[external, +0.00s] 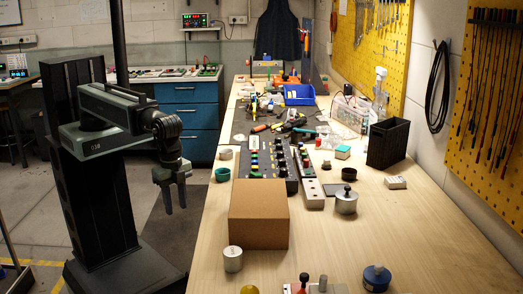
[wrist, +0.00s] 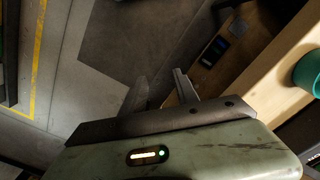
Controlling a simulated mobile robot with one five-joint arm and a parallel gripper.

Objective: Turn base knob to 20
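A dark control panel (external: 294,164) with a row of several black knobs lies on the wooden bench, behind the cardboard box. I cannot tell which knob is the base knob, and no numbers are readable. My gripper (external: 175,206) hangs pointing down over the floor, left of the bench edge and well apart from the panel. In the wrist view my gripper (wrist: 159,76) has its two fingers apart with nothing between them.
A cardboard box (external: 259,213) stands in front of the panel. A teal cup (external: 222,175) sits at the bench's left edge and shows in the wrist view (wrist: 308,74). Metal weights (external: 346,202) stand to the right. The right front of the bench is mostly clear.

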